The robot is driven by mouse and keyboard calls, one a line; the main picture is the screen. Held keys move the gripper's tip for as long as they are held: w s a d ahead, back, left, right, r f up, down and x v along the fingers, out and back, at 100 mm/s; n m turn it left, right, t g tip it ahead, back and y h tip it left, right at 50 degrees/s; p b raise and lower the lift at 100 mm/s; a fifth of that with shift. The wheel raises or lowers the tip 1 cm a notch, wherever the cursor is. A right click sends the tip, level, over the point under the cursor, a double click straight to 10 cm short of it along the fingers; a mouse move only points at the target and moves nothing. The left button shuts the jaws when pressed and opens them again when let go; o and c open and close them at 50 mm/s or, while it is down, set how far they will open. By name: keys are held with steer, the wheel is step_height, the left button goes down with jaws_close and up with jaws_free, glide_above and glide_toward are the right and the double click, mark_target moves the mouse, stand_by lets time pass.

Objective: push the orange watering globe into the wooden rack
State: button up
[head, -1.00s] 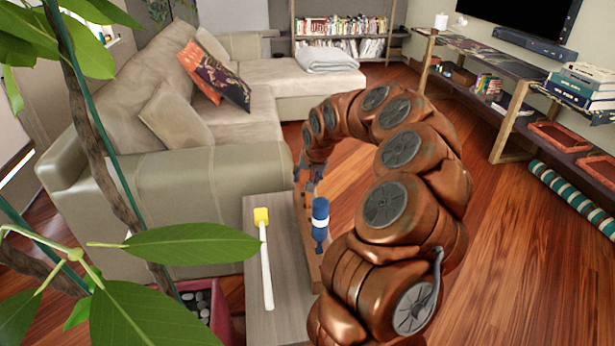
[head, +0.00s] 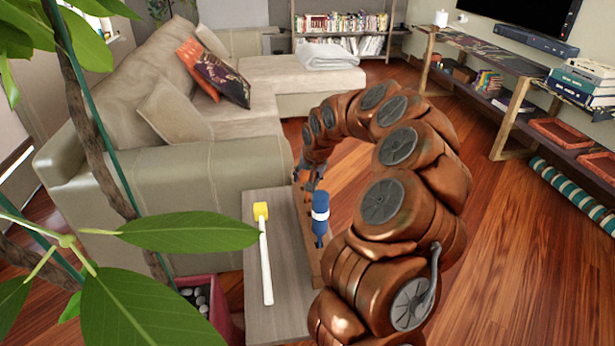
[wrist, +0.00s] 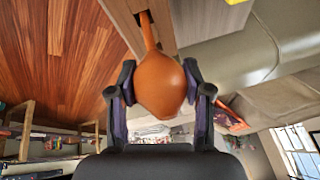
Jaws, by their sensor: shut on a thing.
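The orange watering globe (wrist: 160,85) is between the two fingers of my gripper (wrist: 160,92) in the wrist view, with both fingers against its sides. Its thin stem points away from my gripper to a dark opening in the wooden rack (wrist: 164,35). The stem's tip is at or inside that opening; I cannot tell how deep. In the head view the rack (head: 314,268) is a narrow brown strip on the table, partly hidden by my arm. My gripper (head: 307,184) is small at the rack's far end there, and the orange globe cannot be made out.
A blue bottle-like thing with a white band (head: 320,212) stands upright at the rack, close to my arm. A white-handled mallet with a yellow head (head: 266,260) lies on the grey table (head: 284,318). A sofa (head: 185,190) stands behind; plant leaves (head: 185,232) cover the left foreground.

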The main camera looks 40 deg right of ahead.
steer(key=shift+f+b, duration=0.4)
steer(key=shift+f, duration=0.25)
steer(key=o, duration=1.3)
steer(key=shift+c, duration=0.2)
steer(key=shift+o, duration=0.4)
steer(key=o, duration=0.3)
steer(key=shift+r, duration=0.1)
steer(key=shift+w+v, duration=0.15)
steer(key=shift+v, duration=2.05)
steer(key=shift+w+v, duration=0.15)
steer(key=shift+v, duration=2.05)
steer(key=shift+r, duration=0.15)
